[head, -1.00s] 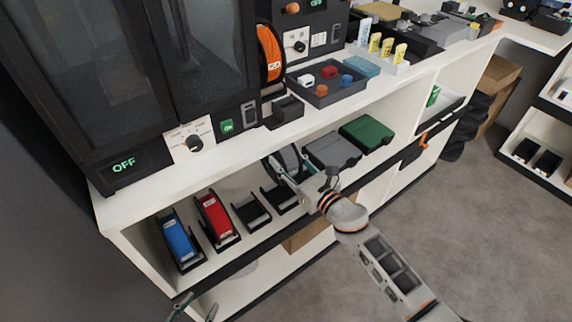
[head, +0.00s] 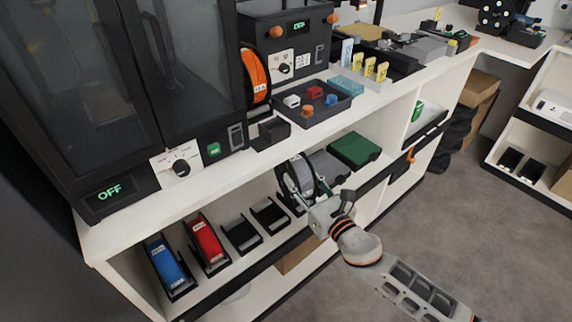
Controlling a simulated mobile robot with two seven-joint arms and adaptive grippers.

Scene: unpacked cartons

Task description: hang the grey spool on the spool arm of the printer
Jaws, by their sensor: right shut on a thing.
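The grey spool (head: 300,172), with a dark rim, is held upright in my right gripper (head: 303,196) in front of the lower shelf. The gripper is shut on its lower part, and the fingers partly cover it. A large dark printer-like cabinet (head: 110,95) with an OFF display stands on the counter at left. A smaller dark machine (head: 285,30) with a dial stands behind it. An orange spool (head: 254,76) hangs upright between the two. I cannot make out a free spool arm. My left gripper is not in view.
Blue (head: 168,266) and red (head: 207,242) spools stand in shelf cradles beside two empty black cradles (head: 241,234). Grey (head: 328,168) and green (head: 354,150) boxes lie behind the held spool. A parts tray (head: 318,108) and small black block (head: 271,132) occupy the counter.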

